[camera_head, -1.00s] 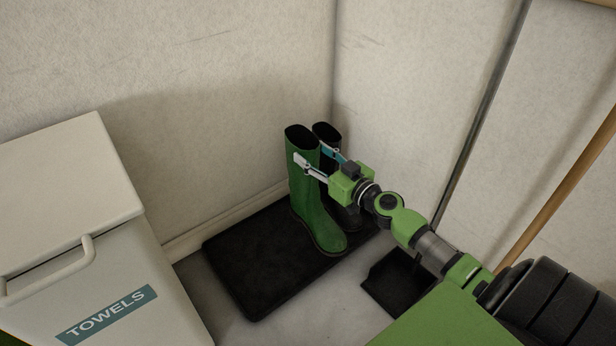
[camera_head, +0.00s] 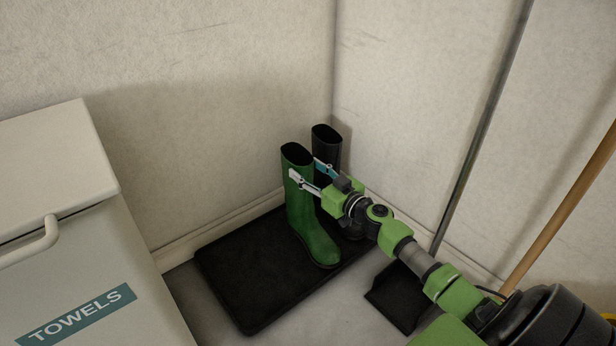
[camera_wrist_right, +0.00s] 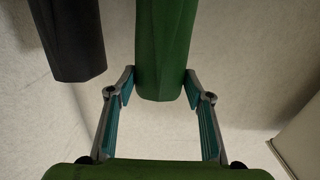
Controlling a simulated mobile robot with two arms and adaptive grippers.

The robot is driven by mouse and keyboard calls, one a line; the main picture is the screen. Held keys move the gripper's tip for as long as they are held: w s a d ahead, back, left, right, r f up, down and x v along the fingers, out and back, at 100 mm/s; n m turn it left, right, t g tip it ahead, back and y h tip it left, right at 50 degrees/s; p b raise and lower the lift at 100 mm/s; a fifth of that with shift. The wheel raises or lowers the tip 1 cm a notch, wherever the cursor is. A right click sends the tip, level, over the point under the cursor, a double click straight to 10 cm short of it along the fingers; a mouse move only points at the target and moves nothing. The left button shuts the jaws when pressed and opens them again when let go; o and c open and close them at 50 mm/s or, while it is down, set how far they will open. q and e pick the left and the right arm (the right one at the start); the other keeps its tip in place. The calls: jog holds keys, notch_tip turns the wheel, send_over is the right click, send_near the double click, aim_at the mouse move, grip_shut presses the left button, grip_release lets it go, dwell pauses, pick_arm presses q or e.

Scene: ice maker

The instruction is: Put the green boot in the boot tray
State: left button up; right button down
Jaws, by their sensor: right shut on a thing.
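The green boot (camera_head: 302,205) stands upright over the black boot tray (camera_head: 232,290), with its toe toward the lower right. Its sole looks to be on or just above the tray; I cannot tell which. My right gripper (camera_head: 306,172) is shut on the upper shaft of the green boot, one finger on each side. The right wrist view shows the green boot (camera_wrist_right: 163,45) between the fingertips (camera_wrist_right: 160,85). My left gripper is not in view.
A black boot (camera_head: 326,140) stands close behind the green one, partly hidden by my gripper. A towel bin (camera_head: 100,260) is at the left. A black dustpan-like object (camera_head: 395,297) lies right of the tray. Walls close the corner. The tray's left part is bare.

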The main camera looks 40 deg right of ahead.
jog(key=shift+r, duration=0.25)
jog(key=shift+f, duration=0.15)
jog(key=c, duration=1)
grip_release()
jog(key=shift+f, duration=0.1)
jog(key=shift+c, duration=0.2)
